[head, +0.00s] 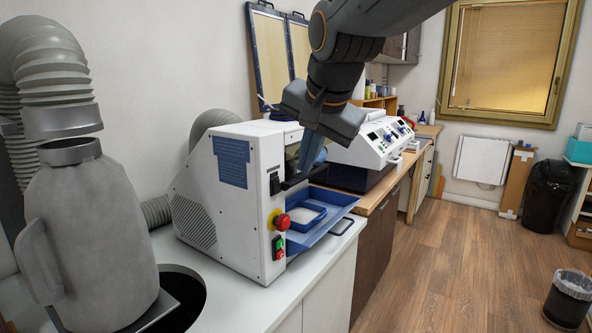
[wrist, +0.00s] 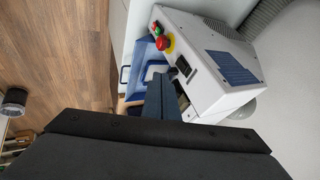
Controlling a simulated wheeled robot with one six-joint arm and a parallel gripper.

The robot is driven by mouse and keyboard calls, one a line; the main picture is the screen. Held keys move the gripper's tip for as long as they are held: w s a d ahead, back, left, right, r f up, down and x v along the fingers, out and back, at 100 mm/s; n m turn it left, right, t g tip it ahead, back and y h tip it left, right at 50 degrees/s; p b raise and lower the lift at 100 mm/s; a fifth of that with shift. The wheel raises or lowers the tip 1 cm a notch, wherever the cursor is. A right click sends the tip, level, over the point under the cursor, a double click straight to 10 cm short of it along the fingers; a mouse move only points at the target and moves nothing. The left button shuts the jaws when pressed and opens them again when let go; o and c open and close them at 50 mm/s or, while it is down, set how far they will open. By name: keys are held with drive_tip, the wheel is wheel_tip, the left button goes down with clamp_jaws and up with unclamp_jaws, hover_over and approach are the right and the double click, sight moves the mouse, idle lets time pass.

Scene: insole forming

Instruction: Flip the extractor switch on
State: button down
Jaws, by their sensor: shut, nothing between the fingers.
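A white machine (head: 225,200) stands on the counter. Its front panel carries a black switch (head: 275,183), a red mushroom button on a yellow base (head: 282,221) and a small green-and-red switch (head: 279,247). No readable label shows which control is for the extractor. The wrist view also shows the black switch (wrist: 182,66), the red button (wrist: 162,41) and the green-and-red switch (wrist: 156,28). My gripper (head: 312,158) is shut and empty, with blue fingers pointing down, to the right of and above the black switch. Its fingers (wrist: 160,98) appear apart from the switches.
A blue tray (head: 335,207) sticks out of the machine's front below my gripper. A second white control unit (head: 372,143) stands behind.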

sight(277, 186)
drive_tip(key=w+a+f+p, duration=0.3)
drive_tip(key=w+a+f, duration=0.1)
drive_tip(key=w+f, duration=0.3)
drive_tip(key=shift+w+a+f, duration=0.15)
drive_tip(key=shift+w+f, duration=0.05)
drive_tip(key=shift+f, duration=0.25)
